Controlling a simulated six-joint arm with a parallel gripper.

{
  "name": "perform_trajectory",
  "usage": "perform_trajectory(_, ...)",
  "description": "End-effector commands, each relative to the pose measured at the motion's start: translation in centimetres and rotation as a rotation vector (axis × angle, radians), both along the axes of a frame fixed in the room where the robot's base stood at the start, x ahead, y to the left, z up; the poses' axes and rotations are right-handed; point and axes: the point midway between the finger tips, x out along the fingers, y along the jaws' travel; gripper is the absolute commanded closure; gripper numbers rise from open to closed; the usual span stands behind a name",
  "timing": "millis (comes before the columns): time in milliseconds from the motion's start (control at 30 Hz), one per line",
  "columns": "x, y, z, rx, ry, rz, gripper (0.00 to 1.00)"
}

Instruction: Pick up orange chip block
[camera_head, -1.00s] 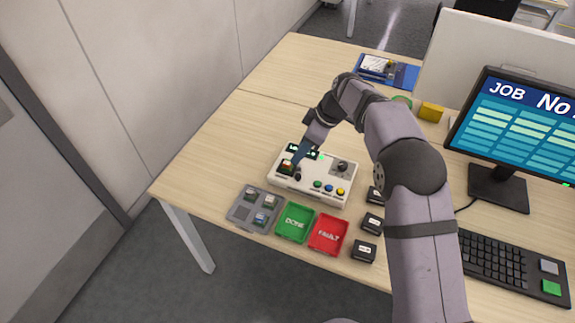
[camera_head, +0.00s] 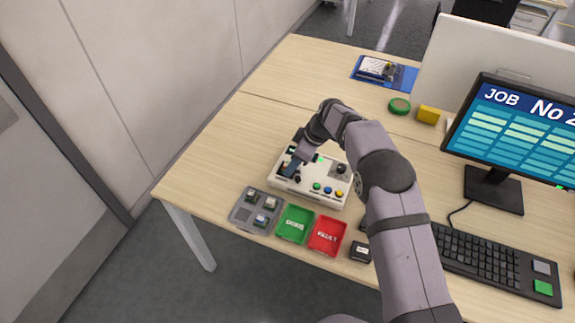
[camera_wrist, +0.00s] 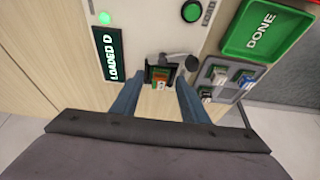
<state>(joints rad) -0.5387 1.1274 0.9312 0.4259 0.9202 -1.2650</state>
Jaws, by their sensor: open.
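The orange chip block (camera_wrist: 160,82) sits in a dark socket on the white test box, as the wrist view shows. My gripper (camera_wrist: 159,90) is open, with one blue finger on each side of the block and nothing clearly held. In the head view my gripper (camera_head: 292,167) is over the left part of the test box (camera_head: 322,192). It hides the socket and block there. I cannot tell whether the fingers touch the block.
A grey lever (camera_wrist: 180,61) stands close by the socket. A lit display (camera_wrist: 110,53) reads "LOADED". A grey tray (camera_head: 239,215) with chip blocks, the green DONE tray (camera_head: 295,224) and the red FAULT tray (camera_head: 327,236) lie in front of the test box. The left tabletop is clear.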

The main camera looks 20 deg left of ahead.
Motion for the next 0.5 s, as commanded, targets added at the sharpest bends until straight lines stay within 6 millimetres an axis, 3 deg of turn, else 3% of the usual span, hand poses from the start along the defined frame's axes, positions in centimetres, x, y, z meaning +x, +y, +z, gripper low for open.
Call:
perform_trajectory(333,0.02,0.26,-0.58,0.001,-0.002,-0.001,0.59)
perform_trajectory(500,0.02,0.24,-0.58,0.0,-0.001,0.0,0.98)
